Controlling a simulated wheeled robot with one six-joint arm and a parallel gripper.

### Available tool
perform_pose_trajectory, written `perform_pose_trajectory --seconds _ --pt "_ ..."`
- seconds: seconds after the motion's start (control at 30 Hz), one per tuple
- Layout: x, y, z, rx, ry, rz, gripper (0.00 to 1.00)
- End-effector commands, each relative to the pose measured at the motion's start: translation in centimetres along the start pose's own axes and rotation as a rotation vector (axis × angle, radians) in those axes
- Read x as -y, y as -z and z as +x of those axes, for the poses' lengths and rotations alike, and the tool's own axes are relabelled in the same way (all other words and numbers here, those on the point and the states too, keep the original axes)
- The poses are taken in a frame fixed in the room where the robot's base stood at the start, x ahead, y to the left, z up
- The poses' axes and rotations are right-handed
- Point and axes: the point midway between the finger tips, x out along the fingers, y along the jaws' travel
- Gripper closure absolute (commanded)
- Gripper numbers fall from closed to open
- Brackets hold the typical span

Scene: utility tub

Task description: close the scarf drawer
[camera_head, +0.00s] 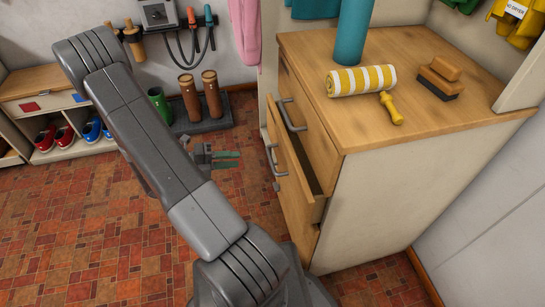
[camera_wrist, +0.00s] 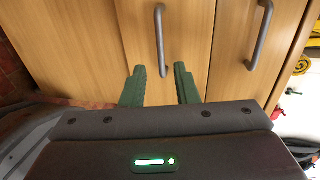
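A wooden chest (camera_head: 440,110) stands at the right in the head view. A drawer (camera_head: 297,198) below its top drawer stands partly out, with a dark gap over its front edge. Its contents are hidden and I see no label. Its grey bar handle (camera_head: 272,160) faces left. My gripper (camera_head: 240,160) is open and empty, its green fingers pointing at this front, apparently a little short of the handle. In the wrist view, the fingers of my gripper (camera_wrist: 160,72) lie either side of the lower end of a handle (camera_wrist: 160,40) in the picture.
The top drawer's handle (camera_head: 290,115) sticks out just above; another handle shows in the wrist view (camera_wrist: 260,35). A rolled striped towel (camera_head: 361,80), a yellow-handled tool (camera_head: 391,108) and a brush (camera_head: 440,78) lie on top. The tiled floor (camera_head: 80,230) at left is clear.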

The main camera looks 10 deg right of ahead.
Motion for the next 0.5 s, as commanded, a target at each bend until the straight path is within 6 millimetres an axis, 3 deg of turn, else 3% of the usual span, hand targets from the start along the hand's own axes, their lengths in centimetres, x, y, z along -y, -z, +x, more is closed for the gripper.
perform_pose_trajectory --seconds 0.5 --pt "-0.1 0.1 8.8 -0.006 -0.002 0.005 0.73"
